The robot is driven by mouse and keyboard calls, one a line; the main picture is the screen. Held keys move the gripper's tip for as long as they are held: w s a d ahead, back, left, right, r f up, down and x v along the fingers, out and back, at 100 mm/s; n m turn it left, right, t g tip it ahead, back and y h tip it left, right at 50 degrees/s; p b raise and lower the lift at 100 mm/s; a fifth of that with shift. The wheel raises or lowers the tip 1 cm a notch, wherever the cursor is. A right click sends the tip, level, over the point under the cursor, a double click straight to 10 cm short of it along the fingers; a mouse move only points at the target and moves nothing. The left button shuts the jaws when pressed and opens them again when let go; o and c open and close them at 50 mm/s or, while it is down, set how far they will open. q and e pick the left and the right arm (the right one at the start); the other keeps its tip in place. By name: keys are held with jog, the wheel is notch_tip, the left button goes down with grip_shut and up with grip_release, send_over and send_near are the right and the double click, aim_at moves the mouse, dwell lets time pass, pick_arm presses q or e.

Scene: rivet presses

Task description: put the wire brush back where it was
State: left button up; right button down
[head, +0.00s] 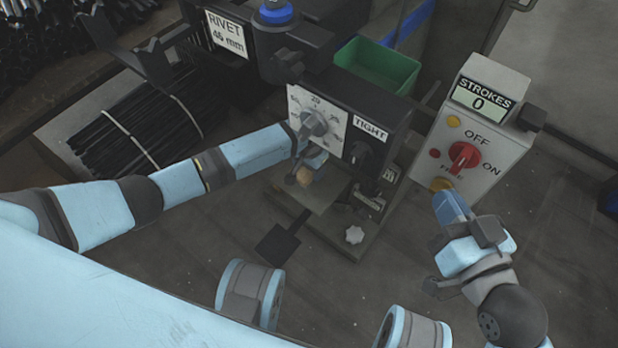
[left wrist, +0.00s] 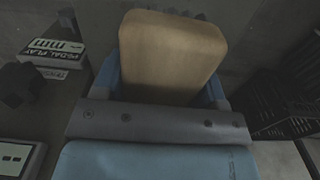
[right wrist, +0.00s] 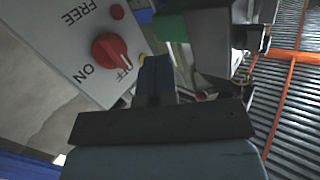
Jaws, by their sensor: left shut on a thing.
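My left gripper (head: 312,160) is shut on the wire brush (head: 304,175), low in front of the rivet press. The brush shows as a small tan wooden piece in the head view. In the left wrist view its tan wooden block (left wrist: 170,50) fills the space between my two blue fingers; I cannot make out the bristles. I cannot tell whether the brush touches the press's base plate. My right gripper (head: 452,207) is in front of the control box; its fingers look together and empty in the right wrist view (right wrist: 155,78).
The press has a dial plate (head: 316,124) and a TIGHT knob (head: 364,153) just above the brush. The control box (head: 484,120) with a red knob stands right. A green bin (head: 378,66) stands behind. Bundled black rods (head: 135,125) lie left.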

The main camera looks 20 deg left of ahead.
pick_arm(q)
notch_tip(320, 180, down, 4)
jog(key=shift+r+b, duration=0.2)
jog(key=shift+b, duration=0.8)
jog(key=shift+f, duration=0.4)
jog(key=shift+r, duration=0.1)
pick_arm(e)
jog(key=shift+w+d+r+n+t, duration=0.1)
jog(key=shift+w+d+n+t, duration=0.25)
jog(key=shift+w+n, duration=0.3)
jog(key=shift+s, duration=0.1)
pick_arm(q)
jog(key=o, duration=0.8)
jog(key=shift+o, duration=0.2)
pick_arm(e)
jog(key=shift+f, duration=0.2)
